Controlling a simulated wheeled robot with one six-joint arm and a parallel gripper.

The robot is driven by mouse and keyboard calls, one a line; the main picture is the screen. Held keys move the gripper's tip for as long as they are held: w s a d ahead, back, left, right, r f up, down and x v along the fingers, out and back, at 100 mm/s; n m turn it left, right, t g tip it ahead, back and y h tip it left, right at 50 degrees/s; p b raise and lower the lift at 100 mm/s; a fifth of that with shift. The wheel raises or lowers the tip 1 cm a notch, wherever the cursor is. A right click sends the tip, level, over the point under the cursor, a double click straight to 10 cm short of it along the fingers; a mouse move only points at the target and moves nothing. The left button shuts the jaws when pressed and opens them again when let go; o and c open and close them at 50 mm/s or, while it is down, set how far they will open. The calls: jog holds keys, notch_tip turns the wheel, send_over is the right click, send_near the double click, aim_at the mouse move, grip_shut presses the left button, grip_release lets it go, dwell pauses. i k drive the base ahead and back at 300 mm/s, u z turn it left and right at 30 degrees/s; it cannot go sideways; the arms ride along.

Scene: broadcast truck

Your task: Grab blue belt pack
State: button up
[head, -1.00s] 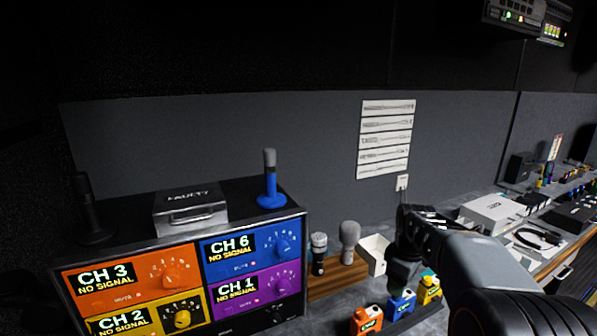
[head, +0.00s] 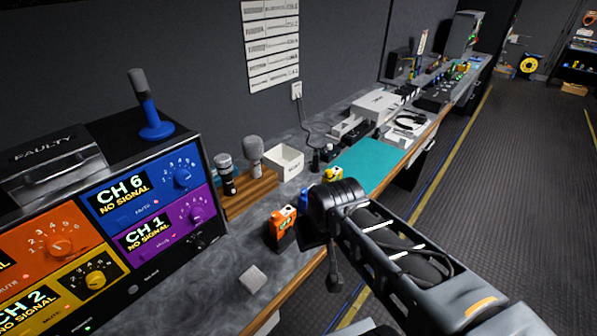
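The blue belt pack (head: 304,198) shows only as a small blue patch behind the orange belt pack (head: 282,228), mostly hidden by my wrist. The yellow belt pack (head: 333,174) stands just behind it. My gripper (head: 334,274) hangs below my wrist at the counter's front edge, nearer the camera and to the right of the packs. Its fingers are dark and partly hidden, so their opening is unclear. No belt pack is visibly in it.
At left stands a receiver rack (head: 135,205) with a blue microphone (head: 150,110) on top. Two microphones stand in a wooden holder (head: 250,190) beside a white box (head: 285,163). A grey cube (head: 252,279) lies on the counter. A teal mat (head: 368,160) lies beyond. Open floor is at right.

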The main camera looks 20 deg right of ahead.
aim_at(302, 201)
jog(key=z, duration=0.35)
jog(key=k, duration=0.5)
jog(key=z, duration=1.05)
jog(key=i, duration=1)
jog(key=u, duration=2.15)
